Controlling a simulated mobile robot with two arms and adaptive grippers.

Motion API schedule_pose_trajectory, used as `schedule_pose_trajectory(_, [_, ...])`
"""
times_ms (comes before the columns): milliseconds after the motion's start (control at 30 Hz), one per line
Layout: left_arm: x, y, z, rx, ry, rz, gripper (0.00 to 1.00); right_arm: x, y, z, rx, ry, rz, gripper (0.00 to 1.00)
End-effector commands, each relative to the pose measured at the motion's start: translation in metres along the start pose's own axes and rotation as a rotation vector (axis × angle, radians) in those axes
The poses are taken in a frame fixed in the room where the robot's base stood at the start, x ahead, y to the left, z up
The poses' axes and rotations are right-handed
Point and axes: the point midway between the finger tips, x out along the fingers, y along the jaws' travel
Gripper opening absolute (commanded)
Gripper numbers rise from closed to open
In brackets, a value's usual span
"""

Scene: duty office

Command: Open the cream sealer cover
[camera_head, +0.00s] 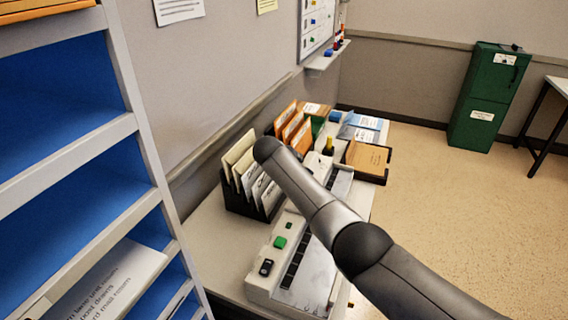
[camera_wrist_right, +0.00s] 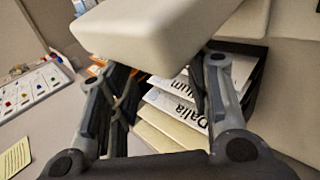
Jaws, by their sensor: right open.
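The cream sealer (camera_head: 315,272) lies lengthwise on the desk in the head view, with a green button, a black switch and a dark slotted strip on top. My right arm crosses over its middle and hides part of it. In the right wrist view a rounded cream part (camera_wrist_right: 165,38), seemingly the sealer's cover, is close up, across the fingertips of my right gripper (camera_wrist_right: 160,78). The gripper's two fingers are spread apart. I cannot tell whether they touch the cream part. The right gripper is hidden behind my arm in the head view. My left gripper is not in view.
A black file rack (camera_head: 240,202) with envelopes stands left of the sealer, against the wall. Beyond are orange folders (camera_head: 293,127) and a dark tray (camera_head: 382,178) with a brown envelope. A blue shelf unit (camera_head: 108,150) is at the left.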

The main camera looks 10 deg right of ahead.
Motion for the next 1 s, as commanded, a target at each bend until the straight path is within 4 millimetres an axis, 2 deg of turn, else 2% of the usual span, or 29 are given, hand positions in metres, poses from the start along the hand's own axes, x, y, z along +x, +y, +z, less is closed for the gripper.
schedule_pose_trajectory(633, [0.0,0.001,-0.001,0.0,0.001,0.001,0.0,-0.079,-0.001,-0.001,0.0,0.002,0.0,0.45])
schedule_pose_trajectory(800, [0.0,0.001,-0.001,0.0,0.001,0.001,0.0,-0.091,-0.002,0.0,0.0,0.0,-0.003,0.45])
schedule_pose_trajectory(1000, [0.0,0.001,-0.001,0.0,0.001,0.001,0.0,-0.095,-0.002,0.0,0.0,0.0,-0.003,0.45])
